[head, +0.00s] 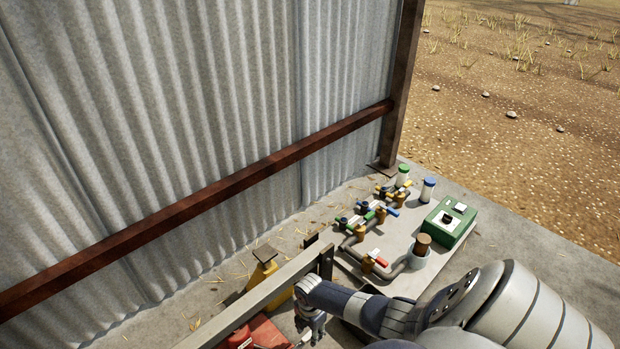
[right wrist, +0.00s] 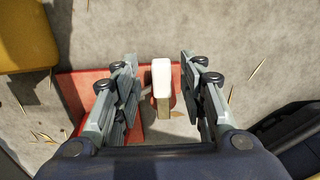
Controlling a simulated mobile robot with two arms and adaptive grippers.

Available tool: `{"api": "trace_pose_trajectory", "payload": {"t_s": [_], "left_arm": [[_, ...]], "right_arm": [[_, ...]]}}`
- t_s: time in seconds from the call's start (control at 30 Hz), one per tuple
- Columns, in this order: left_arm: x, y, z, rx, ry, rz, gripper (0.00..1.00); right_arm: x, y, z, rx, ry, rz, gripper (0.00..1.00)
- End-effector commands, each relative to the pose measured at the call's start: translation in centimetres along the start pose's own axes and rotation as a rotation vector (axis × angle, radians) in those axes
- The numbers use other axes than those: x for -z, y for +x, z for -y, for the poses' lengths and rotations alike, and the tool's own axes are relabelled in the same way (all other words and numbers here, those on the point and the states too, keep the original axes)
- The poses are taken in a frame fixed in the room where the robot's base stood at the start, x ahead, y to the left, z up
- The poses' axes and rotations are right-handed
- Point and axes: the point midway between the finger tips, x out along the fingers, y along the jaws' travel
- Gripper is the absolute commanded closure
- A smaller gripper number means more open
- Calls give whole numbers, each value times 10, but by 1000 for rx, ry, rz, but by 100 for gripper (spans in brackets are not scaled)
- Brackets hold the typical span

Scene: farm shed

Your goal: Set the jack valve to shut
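The red jack (head: 268,334) lies on the concrete floor at the bottom of the head view, partly cut off. In the right wrist view its red body (right wrist: 75,92) shows behind and left of my fingers. A small valve lever with a white end (right wrist: 162,73) and a brass-coloured stem (right wrist: 164,107) stands out from it. My right gripper (right wrist: 160,88) is open, with one finger on each side of the lever and a gap on both sides. In the head view my right gripper (head: 312,326) is beside the jack. My left gripper is not in view.
A yellow stand (head: 264,268) is near the corrugated wall (head: 180,110). A grey beam (head: 255,305) runs close to my right gripper. A board (head: 400,282) with several coloured valves and a green box (head: 450,222) stand to the right.

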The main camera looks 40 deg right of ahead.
Motion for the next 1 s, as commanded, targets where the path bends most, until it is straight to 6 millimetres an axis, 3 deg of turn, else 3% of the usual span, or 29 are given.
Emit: {"api": "trace_pose_trajectory", "payload": {"t_s": [0.7, 1.0], "left_arm": [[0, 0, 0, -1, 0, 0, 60], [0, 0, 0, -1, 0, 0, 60]], "right_arm": [[0, -99, 0, -2, -3, 0, 62], [1, -111, 0, 0, -3, 0, 62]]}}
